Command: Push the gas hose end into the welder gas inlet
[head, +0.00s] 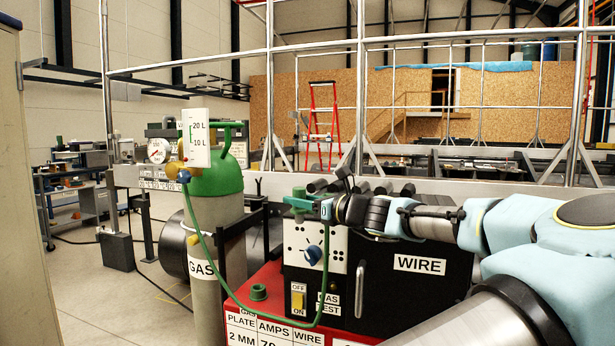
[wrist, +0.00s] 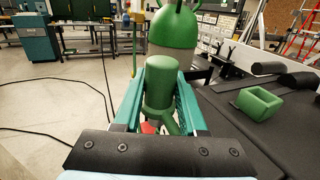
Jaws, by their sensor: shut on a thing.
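My gripper (head: 302,204) is shut on the green hose end, at the upper left front edge of the black welder (head: 415,290). In the wrist view the hose end (wrist: 160,92) is a thick green cylinder between two teal fingers. The thin green gas hose (head: 217,270) loops from the regulator on the gas cylinder (head: 203,250), down past the welder's front and up to my gripper. A round green socket (head: 258,292), beside a GAS label, stands on the red base (head: 267,278); it looks like the gas inlet. The hose end is above it and apart from it.
An open green box (wrist: 258,103) sits on the black top, right of my gripper in the wrist view. Black rolls (wrist: 270,70) lie farther back. The cylinder stands left of the socket.

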